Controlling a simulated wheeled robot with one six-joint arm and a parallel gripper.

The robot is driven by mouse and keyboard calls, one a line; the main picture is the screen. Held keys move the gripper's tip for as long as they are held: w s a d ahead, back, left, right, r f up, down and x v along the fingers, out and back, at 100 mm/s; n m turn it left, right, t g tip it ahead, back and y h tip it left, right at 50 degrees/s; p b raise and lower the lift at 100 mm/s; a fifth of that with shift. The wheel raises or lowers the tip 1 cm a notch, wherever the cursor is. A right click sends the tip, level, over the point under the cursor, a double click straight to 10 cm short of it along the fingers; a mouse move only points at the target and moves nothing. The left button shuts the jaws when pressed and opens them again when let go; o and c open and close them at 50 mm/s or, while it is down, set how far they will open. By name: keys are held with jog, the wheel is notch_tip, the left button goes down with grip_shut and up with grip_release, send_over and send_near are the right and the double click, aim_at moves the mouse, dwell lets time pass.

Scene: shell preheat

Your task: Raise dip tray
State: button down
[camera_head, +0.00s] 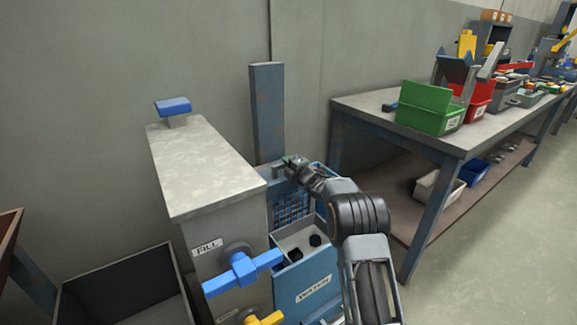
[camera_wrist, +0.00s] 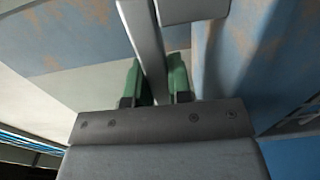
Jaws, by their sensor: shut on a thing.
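My gripper (camera_head: 284,164) is at the back of a blue tank (camera_head: 308,287), by a rusty blue post (camera_head: 268,112). In the wrist view its green fingertips (camera_wrist: 156,84) are shut on a grey bar (camera_wrist: 146,40). The bar runs up to a wider grey piece (camera_wrist: 190,10). A blue mesh panel (camera_head: 290,206) hangs just below my gripper, at the tank's back side; I cannot tell whether it is part of the dip tray. The tank has a pale inside with two dark round spots (camera_head: 315,240). My arm hides its right side.
A grey cabinet (camera_head: 205,172) with a blue knob (camera_head: 173,106) and a blue valve handle (camera_head: 243,269) marked FILL stands left of the tank. A dark open bin (camera_head: 118,283) is at lower left. A workbench (camera_head: 366,103) with coloured bins stands at right. The floor at lower right is clear.

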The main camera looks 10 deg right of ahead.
notch_tip(320, 180, up, 24)
jog(key=p, duration=1.4)
jog(key=shift+r, duration=0.4)
jog(key=c, duration=1.4)
grip_release()
jog(key=shift+c, duration=0.2)
jog(key=o, duration=0.4)
jog(key=shift+f, duration=0.25)
jog(key=v, duration=1.3)
jog(key=shift+s+b, duration=0.35)
jog(key=shift+b, duration=0.1)
jog(key=shift+d+f, duration=0.1)
